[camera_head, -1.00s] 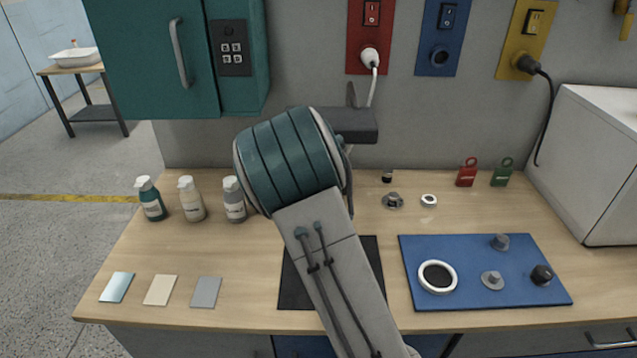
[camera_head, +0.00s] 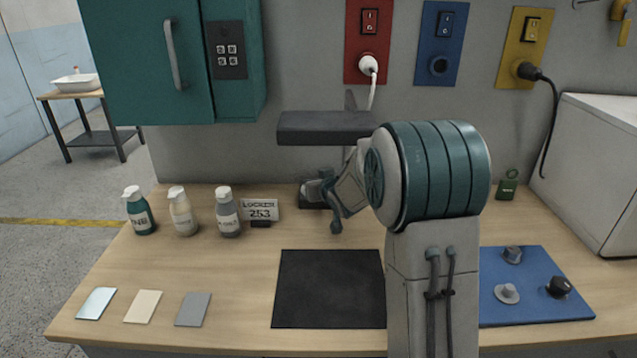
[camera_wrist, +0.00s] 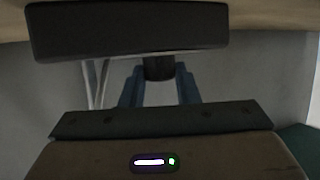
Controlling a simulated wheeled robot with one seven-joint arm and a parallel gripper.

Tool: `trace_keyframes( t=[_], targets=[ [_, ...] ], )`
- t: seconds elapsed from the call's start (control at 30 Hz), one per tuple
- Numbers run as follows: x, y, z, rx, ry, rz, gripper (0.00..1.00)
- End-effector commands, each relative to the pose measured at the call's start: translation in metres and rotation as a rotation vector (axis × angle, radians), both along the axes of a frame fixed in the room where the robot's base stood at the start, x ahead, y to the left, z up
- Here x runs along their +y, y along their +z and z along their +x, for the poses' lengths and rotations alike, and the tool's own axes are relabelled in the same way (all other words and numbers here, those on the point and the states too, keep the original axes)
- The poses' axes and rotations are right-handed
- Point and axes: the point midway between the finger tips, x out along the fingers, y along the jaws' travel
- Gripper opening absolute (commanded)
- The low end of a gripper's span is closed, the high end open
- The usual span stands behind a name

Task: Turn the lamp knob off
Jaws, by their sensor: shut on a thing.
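The lamp's long dark head (camera_head: 322,128) juts from the wall side above the desk. My gripper (camera_head: 314,190) is below it, at the back of the desk, against a dark block. In the wrist view, the two blue fingers (camera_wrist: 158,84) stand on either side of a short dark knob (camera_wrist: 158,68) and are shut on it. The knob adjoins a wide dark bar (camera_wrist: 128,28); I cannot tell which lamp part this bar is. The knob's turn position does not show.
Several bottles (camera_head: 183,212) and a locker sign (camera_head: 261,212) stand left of my gripper. A black mat (camera_head: 329,288) lies in front, and a blue mat (camera_head: 521,303) with knobs lies right. A teal cabinet (camera_head: 148,63) hangs upper left. A white plug (camera_head: 367,66) sits in the red panel.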

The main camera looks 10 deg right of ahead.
Motion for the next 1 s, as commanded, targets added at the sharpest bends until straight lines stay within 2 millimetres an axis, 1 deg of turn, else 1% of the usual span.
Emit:
trace_keyframes(
  t=[0.03,0.33,0.83,0.87,0.9,0.93,1.0],
  targets=[
    [-0.0022,0.0024,-0.0001,0.001,0.009,0.000,0.06],
    [-0.0012,0.0006,0.0000,0.001,0.055,0.000,0.06],
    [-0.0007,-0.0005,-0.0001,0.001,0.063,0.000,0.06],
    [-0.0007,-0.0005,-0.0001,0.001,0.063,0.000,0.34],
    [-0.0007,-0.0006,-0.0001,0.001,0.063,0.000,0.45],
    [-0.0007,-0.0005,-0.0001,0.001,0.063,0.000,0.50],
    [-0.0007,-0.0005,0.0000,0.001,0.063,0.000,0.50]
  ],
)
